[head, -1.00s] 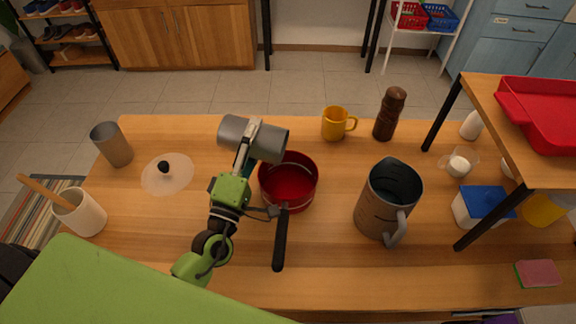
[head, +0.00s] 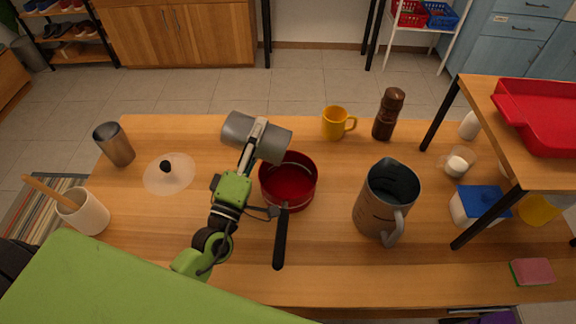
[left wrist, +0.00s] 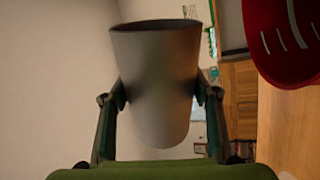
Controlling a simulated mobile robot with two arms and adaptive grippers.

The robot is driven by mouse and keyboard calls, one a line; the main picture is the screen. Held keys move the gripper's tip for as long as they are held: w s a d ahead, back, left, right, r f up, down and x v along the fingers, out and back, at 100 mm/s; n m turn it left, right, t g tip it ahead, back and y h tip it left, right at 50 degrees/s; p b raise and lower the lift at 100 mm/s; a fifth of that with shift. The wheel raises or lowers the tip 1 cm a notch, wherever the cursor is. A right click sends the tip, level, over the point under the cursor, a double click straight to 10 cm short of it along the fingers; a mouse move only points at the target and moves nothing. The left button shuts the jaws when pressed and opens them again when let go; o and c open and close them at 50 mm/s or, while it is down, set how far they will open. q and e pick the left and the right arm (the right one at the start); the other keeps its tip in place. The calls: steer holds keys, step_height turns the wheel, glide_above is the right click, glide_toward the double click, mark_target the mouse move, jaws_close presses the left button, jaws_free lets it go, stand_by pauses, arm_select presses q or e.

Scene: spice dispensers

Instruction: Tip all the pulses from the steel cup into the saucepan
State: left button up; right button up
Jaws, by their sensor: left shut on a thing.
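My left gripper (head: 251,146) is shut on a grey steel cup (head: 238,129). The cup is tipped nearly onto its side, with one end over the far left rim of the red saucepan (head: 289,167). In the left wrist view the cup (left wrist: 155,80) sits between the two fingers (left wrist: 160,98), and the red pan shows at the upper right. The saucepan stands on the table with its black handle toward me. Its visible inside looks red; I cannot make out any pulses in it. The inside of the cup is hidden. My right gripper is not in view.
A second steel cup (head: 116,146) and a glass lid (head: 168,174) are at the left, near a white utensil pot (head: 85,212). A large grey jug (head: 378,212) stands right of the pan. A yellow mug (head: 334,123) and brown mill (head: 388,114) are behind. A raised shelf (head: 545,174) stands at right.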

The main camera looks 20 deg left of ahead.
arm_select(q)
steer(key=shift+d+r+m+g+h+p, duration=0.1)
steer(key=shift+d+r+m+h+p, duration=0.25)
steer(key=shift+m+p, duration=0.4)
steer(key=shift+d+r+m+g+h+p, duration=0.1)
steer(key=shift+d+r+m+h+p, duration=0.15)
steer(key=shift+d+m+p, duration=0.45)
steer(key=shift+d+r+m+g+h+p, duration=0.1)
steer(key=shift+r+m+h+p, duration=0.3)
steer(key=shift+m, duration=0.65)
stand_by(0.6)
